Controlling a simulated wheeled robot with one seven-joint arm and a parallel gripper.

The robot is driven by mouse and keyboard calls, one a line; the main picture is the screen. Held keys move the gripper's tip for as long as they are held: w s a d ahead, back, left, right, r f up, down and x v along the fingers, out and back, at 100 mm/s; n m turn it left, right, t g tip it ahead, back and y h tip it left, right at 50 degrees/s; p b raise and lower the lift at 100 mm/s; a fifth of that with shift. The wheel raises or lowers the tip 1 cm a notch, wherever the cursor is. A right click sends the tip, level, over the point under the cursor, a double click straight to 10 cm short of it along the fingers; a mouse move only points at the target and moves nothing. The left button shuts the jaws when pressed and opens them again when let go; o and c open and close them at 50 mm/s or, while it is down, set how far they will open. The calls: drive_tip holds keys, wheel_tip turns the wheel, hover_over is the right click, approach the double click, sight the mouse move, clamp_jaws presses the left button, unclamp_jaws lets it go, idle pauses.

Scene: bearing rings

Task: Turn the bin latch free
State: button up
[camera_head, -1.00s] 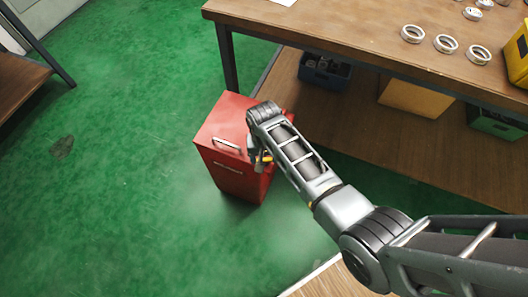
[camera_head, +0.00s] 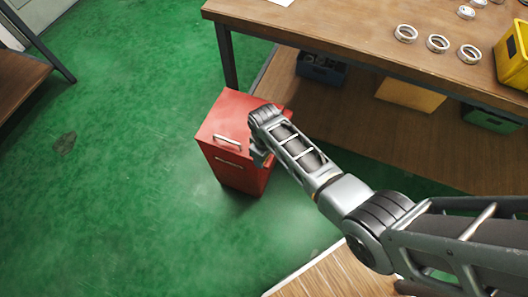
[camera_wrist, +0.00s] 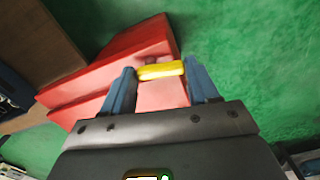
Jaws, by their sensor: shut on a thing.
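The red bin (camera_head: 228,172) stands on the green floor beside the workbench, with a light handle (camera_head: 227,142) near its top front edge. In the wrist view the bin (camera_wrist: 95,78) shows with its yellow latch (camera_wrist: 165,70) lying crosswise. My gripper (camera_wrist: 160,72) has its blue fingers at the two ends of the latch and is shut on it. In the head view my wrist is at the bin's right side and hides the latch and fingertips.
The wooden workbench (camera_head: 330,42) stands behind and to the right, with several metal rings (camera_head: 437,43) on top. A dark blue crate (camera_head: 322,68), an orange box (camera_head: 408,95) and a green crate (camera_head: 490,117) sit on its lower shelf. The floor left of the bin is clear.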

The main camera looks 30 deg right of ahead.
drive_tip(key=shift+s+n, duration=0.1)
drive_tip(key=shift+n, duration=1.1)
drive_tip(key=o, duration=1.1)
drive_tip(key=shift+c, duration=0.2)
wheel_tip(320, 180, up, 8)
drive_tip(key=shift+f+p, duration=0.1)
drive_tip(key=shift+p, duration=0.8)
drive_tip(key=shift+s, duration=0.1)
